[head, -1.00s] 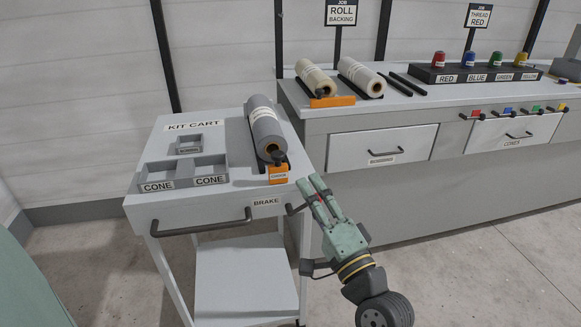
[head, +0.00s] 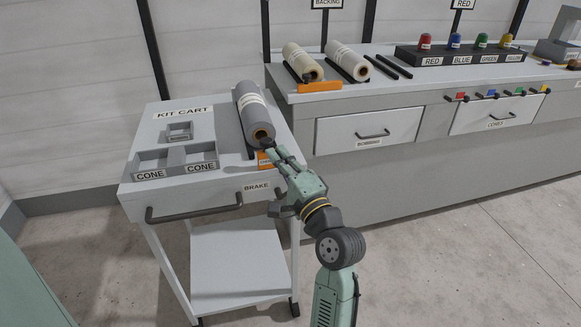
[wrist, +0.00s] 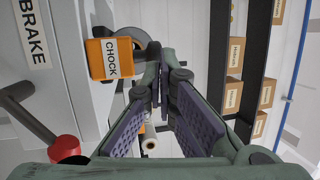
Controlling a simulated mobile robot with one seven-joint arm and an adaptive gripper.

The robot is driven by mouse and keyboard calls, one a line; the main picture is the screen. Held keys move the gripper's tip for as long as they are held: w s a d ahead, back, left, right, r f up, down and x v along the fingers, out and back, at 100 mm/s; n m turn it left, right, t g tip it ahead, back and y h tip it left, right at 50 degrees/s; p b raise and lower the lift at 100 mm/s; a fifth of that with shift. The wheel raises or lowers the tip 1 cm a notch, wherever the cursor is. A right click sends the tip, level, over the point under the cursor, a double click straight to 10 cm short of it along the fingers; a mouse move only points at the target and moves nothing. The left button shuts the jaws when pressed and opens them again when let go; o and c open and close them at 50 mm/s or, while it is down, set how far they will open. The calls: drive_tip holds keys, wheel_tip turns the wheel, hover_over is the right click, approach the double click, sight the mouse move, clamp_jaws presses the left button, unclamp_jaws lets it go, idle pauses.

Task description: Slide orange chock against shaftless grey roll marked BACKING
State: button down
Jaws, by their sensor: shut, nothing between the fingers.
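The grey roll (head: 252,112) with a pale label band lies on the right side of the kit cart, its open core end facing me. The band's lettering is too small to read. The orange chock (head: 263,160) sits at the roll's near end, partly hidden by my gripper (head: 272,154). In the wrist view the chock (wrist: 103,60), with its CHOCK label, is left of my fingertips (wrist: 158,72). My gripper is shut and empty, its tips close to the chock. I cannot tell whether the tips touch it, or whether the chock touches the roll.
The kit cart (head: 135,188) also carries cone trays (head: 175,160) and a small bin (head: 180,131). A brake lever with a red knob (wrist: 64,149) is near in the wrist view. The bench (head: 400,88) behind holds two pale rolls (head: 303,62) and a second orange block (head: 320,87).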

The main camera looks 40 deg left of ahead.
drive_tip(key=shift+x, duration=0.85)
drive_tip(key=shift+w, duration=0.1)
drive_tip(key=w+a, duration=0.1)
drive_tip(key=a, duration=0.1)
drive_tip(key=w+a, duration=0.2)
drive_tip(key=shift+w+a+p, duration=0.25)
drive_tip(key=shift+w+p, duration=0.1)
drive_tip(key=shift+p, duration=0.05)
